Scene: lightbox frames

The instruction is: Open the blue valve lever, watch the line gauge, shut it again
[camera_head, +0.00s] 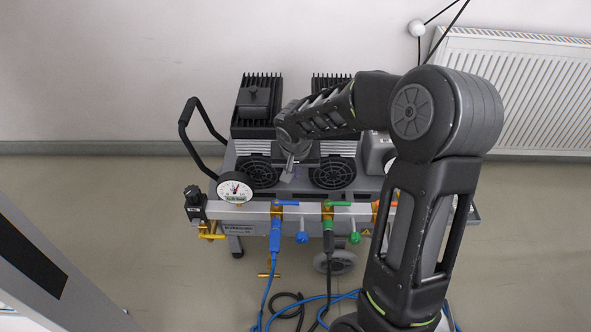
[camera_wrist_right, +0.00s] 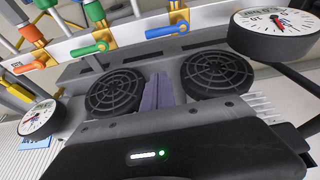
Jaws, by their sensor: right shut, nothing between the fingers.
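The blue valve lever (camera_head: 286,203) lies lengthwise along the pale manifold bar (camera_head: 258,209) at the cart's front. It shows at the top middle of the right wrist view (camera_wrist_right: 167,32). A round white gauge (camera_head: 235,188) stands at the bar's left end, with a green label and red needle; it is large at the wrist view's top right (camera_wrist_right: 275,20). My right gripper (camera_head: 290,168) is shut and empty above the cart, between the two fans, behind the bar and apart from the lever. My left gripper is out of view.
A green lever (camera_head: 338,203) and an orange lever (camera_wrist_right: 25,67) sit along the same bar. A second gauge (camera_wrist_right: 38,118) is partly hidden by my arm in the head view. A black handle (camera_head: 188,125) rises at left. Hoses (camera_head: 268,285) hang in front; a radiator (camera_head: 520,90) is behind right.

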